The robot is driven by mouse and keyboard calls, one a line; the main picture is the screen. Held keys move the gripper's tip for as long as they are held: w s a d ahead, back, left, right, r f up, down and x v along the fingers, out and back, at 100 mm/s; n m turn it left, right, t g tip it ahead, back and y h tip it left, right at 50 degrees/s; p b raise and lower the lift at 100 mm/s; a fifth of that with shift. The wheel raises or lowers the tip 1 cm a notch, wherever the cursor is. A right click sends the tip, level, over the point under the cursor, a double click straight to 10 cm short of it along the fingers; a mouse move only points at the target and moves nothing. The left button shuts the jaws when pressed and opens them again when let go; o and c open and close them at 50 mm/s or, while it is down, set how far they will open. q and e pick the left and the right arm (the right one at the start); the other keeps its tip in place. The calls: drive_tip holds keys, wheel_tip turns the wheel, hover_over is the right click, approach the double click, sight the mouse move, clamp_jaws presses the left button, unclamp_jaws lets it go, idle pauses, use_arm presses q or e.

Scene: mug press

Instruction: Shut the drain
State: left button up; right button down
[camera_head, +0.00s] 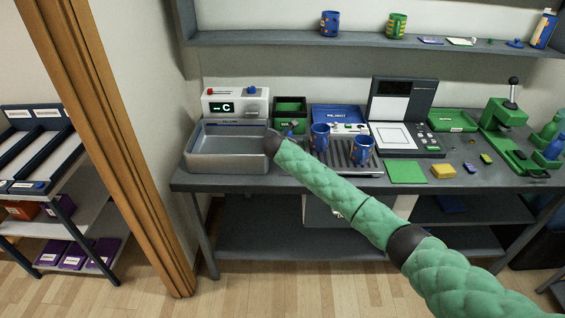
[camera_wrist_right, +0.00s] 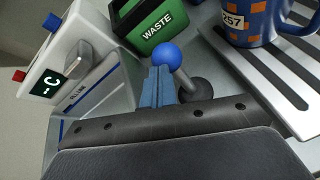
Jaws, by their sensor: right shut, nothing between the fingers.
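The grey wash basin (camera_head: 208,171) stands at the left end of the counter, under a panel with a small display reading "-C" (camera_head: 223,106). Just right of the basin is a lever with a blue ball knob (camera_wrist_right: 167,55), a metal rod and a dark round base (camera_wrist_right: 195,91). The rod leans toward the upper left in the right wrist view. My right gripper (camera_wrist_right: 159,73) is shut and empty, its blue fingertips right beside the ball; I cannot tell whether they touch. In the head view, my right wrist hides the basin's right corner. My left gripper is not in view.
A green WASTE bin (camera_wrist_right: 158,22) stands behind the lever. Blue mugs (camera_head: 320,137) (camera_head: 362,150) stand on a slatted drip tray (camera_wrist_right: 238,62) to its right. Farther right are a scale (camera_head: 398,136) and a green press (camera_head: 505,115). The shelf (camera_head: 280,39) hangs above.

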drive_tip(key=w, duration=0.3)
drive_tip(key=shift+w, duration=0.3)
drive_tip(key=shift+w+r+b, duration=0.15)
drive_tip(key=shift+b, duration=0.15)
drive_tip(key=shift+w, duration=0.35)
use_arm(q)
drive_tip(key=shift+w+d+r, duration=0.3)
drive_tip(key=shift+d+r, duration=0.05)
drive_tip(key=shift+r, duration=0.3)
use_arm(e)
drive_tip(key=shift+s+d, duration=0.1)
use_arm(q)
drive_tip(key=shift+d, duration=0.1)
use_arm(e)
drive_tip(key=shift+f, duration=0.25)
